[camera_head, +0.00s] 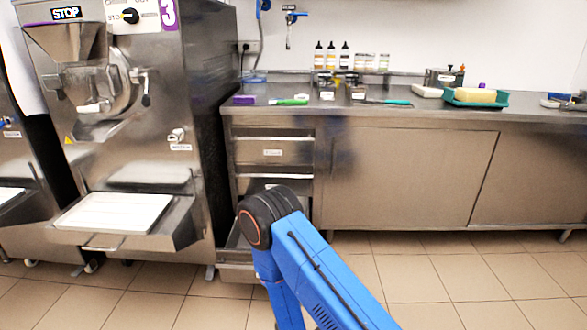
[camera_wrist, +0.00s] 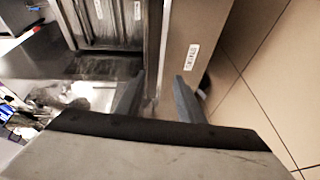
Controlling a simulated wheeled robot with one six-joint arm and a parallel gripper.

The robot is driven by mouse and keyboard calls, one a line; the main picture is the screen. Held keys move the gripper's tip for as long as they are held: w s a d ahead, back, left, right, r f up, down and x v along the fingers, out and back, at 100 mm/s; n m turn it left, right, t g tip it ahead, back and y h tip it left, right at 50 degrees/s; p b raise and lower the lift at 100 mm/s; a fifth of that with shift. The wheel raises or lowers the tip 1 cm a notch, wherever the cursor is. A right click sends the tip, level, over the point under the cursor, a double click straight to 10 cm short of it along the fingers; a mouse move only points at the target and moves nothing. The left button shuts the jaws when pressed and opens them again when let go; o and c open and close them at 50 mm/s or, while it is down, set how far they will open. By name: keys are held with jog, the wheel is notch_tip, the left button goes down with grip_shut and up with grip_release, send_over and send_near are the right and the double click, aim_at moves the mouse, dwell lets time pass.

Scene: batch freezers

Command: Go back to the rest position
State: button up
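My gripper (camera_wrist: 155,95) shows in the wrist view with its two dark fingers apart. Nothing is clearly held between them. The top edge of an open drawer's front (camera_wrist: 185,50) runs between the fingers, one on the inner side and one on the outer side. I cannot tell whether either finger touches it. In the head view my blue arm reaches down in front of the counter and hides my gripper. The low drawer (camera_head: 236,272) stands pulled out beside the machine, partly hidden by the arm.
A steel batch freezer (camera_head: 130,130) stands at the left, with a white tray (camera_head: 115,213) on its shelf. The steel counter (camera_head: 400,165) carries bottles, small tubs and a green tray (camera_head: 475,98). Tiled floor (camera_head: 430,275) is clear at the right.

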jog(key=w+d+r+m+g+h, duration=0.1)
jog(key=w+d+r+m+g, duration=0.2)
jog(key=r, duration=0.4)
jog(key=w+d+r+m+h, duration=0.1)
jog(key=w+d+r+m, duration=0.1)
jog(key=d+r+m, duration=0.4)
jog(key=w+d+r+m+g+h, duration=0.1)
jog(key=w+d+r+g, duration=0.1)
jog(key=r, duration=0.7)
jog(key=s+d+r+m+g, duration=0.2)
jog(key=s+d+r+m, duration=0.2)
jog(key=s+d+r, duration=0.6)
jog(key=s+d+r+m+g+h, duration=0.1)
jog(key=s+d+r+m, duration=0.1)
jog(key=s, duration=0.7)
jog(key=s+d+r+m+g, duration=0.2)
jog(key=s+d+r, duration=0.2)
jog(key=s+d, duration=0.3)
jog(key=s+d+r+m+g+h, duration=0.1)
jog(key=s+d, duration=0.4)
jog(key=s, duration=0.8)
notch_tip(320, 180, up, 2)
jog(key=shift+r+m+g+h, duration=0.1)
jog(key=shift+m+g+h, duration=0.2)
jog(key=shift+m, duration=0.6)
jog(key=shift+o, duration=0.6)
jog(key=shift+w+a, duration=0.1)
